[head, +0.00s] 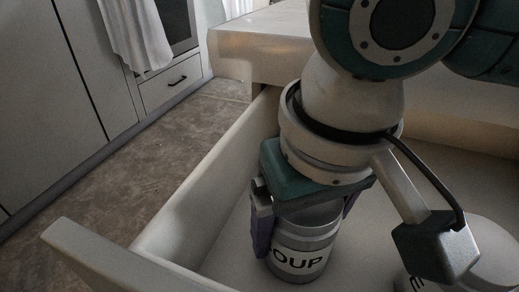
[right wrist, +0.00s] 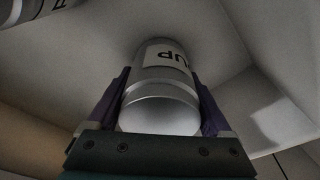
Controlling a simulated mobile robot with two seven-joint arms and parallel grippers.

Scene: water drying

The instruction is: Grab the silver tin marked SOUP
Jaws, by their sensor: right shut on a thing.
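The silver soup tin (head: 302,246) stands in an open drawer, with "OUP" readable on its white label in the head view. My right gripper (head: 300,225) comes down over it from above, with one finger on each side. In the right wrist view the tin (right wrist: 160,98) sits between the two purple fingers of my right gripper (right wrist: 162,92), which is shut on it. I cannot tell whether the tin's base touches the drawer floor. My left gripper is not in view.
The drawer wall (head: 215,190) runs close on the left of the tin. Another silver tin (head: 490,250) stands at the right, partly behind my wrist parts; it also shows in the right wrist view (right wrist: 30,12). A counter (head: 262,50) overhangs the drawer's back.

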